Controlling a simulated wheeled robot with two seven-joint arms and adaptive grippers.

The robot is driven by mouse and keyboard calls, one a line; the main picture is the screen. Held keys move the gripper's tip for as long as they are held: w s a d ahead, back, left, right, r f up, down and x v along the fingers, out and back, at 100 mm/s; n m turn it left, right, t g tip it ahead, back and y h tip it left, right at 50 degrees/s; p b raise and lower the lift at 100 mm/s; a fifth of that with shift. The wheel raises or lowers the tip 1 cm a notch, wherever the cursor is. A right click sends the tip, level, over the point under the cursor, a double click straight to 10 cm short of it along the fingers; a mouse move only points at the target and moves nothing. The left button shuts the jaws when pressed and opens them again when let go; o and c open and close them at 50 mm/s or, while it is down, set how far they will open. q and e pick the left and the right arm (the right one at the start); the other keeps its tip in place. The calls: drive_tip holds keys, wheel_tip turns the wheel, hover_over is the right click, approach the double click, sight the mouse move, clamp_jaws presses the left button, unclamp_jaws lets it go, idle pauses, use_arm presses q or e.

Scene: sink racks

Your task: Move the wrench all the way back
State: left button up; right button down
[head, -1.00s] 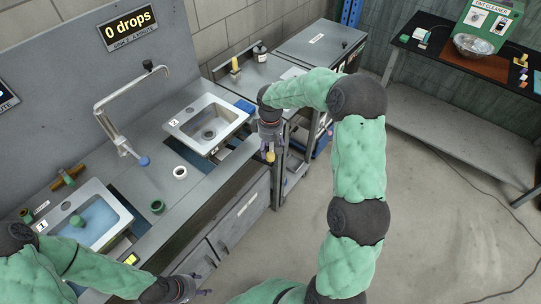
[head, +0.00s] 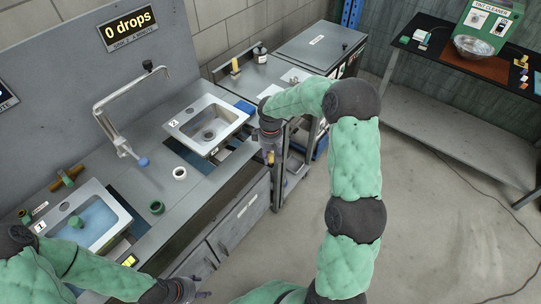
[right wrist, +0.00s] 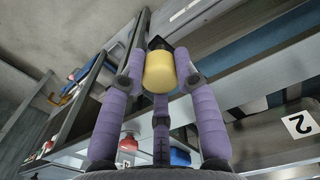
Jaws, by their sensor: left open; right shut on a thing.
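My right gripper (head: 270,150) is at the front edge of the counter, to the right of sink 2. Its purple fingers are shut on a yellow cylindrical piece with a black end, which shows between the fingertips in the right wrist view (right wrist: 159,72). In the head view only a small yellow bit shows below the gripper. I cannot tell whether this piece is part of the wrench; no full wrench shape shows. My left gripper (head: 196,293) is open and empty at the bottom, in front of the lower cabinet.
Sink 2 (head: 190,111) and water-filled sink 1 (head: 124,217) are set in the counter, with a tall faucet (head: 107,122) between them. A white ring (head: 179,173) and a green ring (head: 156,208) lie nearby. A dark side table (head: 452,75) stands at right; the floor between is mostly clear.

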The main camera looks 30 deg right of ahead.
drive_tip(key=shift+s+a, duration=0.3)
drive_tip(key=shift+a, duration=0.2)
drive_tip(key=s+a+m+b, duration=0.1)
drive_tip(key=a+m, duration=0.3)
drive_tip(key=a, duration=0.5)
drive_tip(key=s+a+m+b, duration=0.2)
drive_tip(key=a+m+b, duration=0.1)
drive_tip(key=a, duration=0.6)
drive_tip(key=shift+s+a+m, duration=0.2)
drive_tip(key=shift+s+m, duration=0.1)
drive_tip(key=shift+m, duration=0.2)
drive_tip(key=c, duration=1.1)
unclamp_jaws()
drive_tip(key=shift+o, duration=1)
drive_tip(key=shift+a, duration=0.2)
drive_tip(key=shift+d+r, duration=0.1)
drive_tip(key=shift+d, duration=0.05)
